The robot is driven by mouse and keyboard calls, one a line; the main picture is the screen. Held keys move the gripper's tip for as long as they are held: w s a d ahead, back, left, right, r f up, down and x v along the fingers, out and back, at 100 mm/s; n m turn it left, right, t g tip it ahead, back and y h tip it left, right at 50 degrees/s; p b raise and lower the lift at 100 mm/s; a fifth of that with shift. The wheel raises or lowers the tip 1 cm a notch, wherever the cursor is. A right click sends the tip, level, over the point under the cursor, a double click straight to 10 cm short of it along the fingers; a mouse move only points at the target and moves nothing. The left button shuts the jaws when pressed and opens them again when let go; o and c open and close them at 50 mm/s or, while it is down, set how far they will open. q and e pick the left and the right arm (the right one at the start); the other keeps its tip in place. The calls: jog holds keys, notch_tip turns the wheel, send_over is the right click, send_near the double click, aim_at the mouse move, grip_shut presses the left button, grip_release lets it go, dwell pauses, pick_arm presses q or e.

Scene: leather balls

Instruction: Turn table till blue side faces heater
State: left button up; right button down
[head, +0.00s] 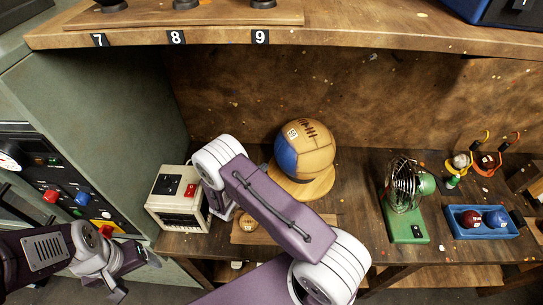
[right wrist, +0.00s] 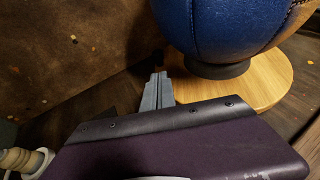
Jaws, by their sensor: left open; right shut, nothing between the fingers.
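A leather ball (head: 316,148) with tan panels and a blue panel (head: 286,156) sits on a round wooden turntable (head: 318,187). In the head view the blue side faces left. The right wrist view shows the blue side (right wrist: 215,28) close above the turntable (right wrist: 262,82). My right gripper (right wrist: 157,88) is shut and empty, its tips close by the turntable's edge; contact cannot be told. In the head view my right arm hides it. A beige box with a dark front (head: 178,198), seemingly the heater, stands left of the ball. My left gripper (head: 118,277) is open at the lower left, away from the table.
A green wire-cage fan (head: 404,195) and a blue tray (head: 482,222) with two small balls stand at the right. A shelf (head: 330,38) overhangs the back. A grey-green cabinet (head: 95,125) with a control panel stands at the left. The bench between turntable and fan is clear.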

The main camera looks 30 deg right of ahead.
aim_at(271, 163)
jog(key=x, duration=0.2)
jog(key=p+x, duration=0.1)
jog(key=x, duration=0.1)
jog(key=r+x, duration=0.1)
jog(key=x, duration=0.1)
jog(key=shift+w, duration=0.2)
jog(key=shift+p+x, duration=0.3)
jog(key=shift+x, duration=0.6)
jog(key=shift+s+r, duration=0.1)
jog(key=shift+b, duration=0.4)
jog(key=w+d+m+g+b, duration=0.1)
jog(key=b, duration=0.2)
jog(key=w+d+m+g+h+b, duration=0.1)
jog(key=m+g+b, duration=0.1)
jog(key=b, duration=0.2)
jog(key=w+d+m+g+h+b, duration=0.1)
jog(key=d+g+b, duration=0.1)
jog(key=b, duration=0.2)
jog(key=shift+f+m, duration=0.3)
jog(key=shift+f, duration=0.1)
jog(key=shift+d+r+g+b, duration=0.2)
jog(key=shift+r+g+b, duration=0.1)
jog(key=shift+r, duration=0.15)
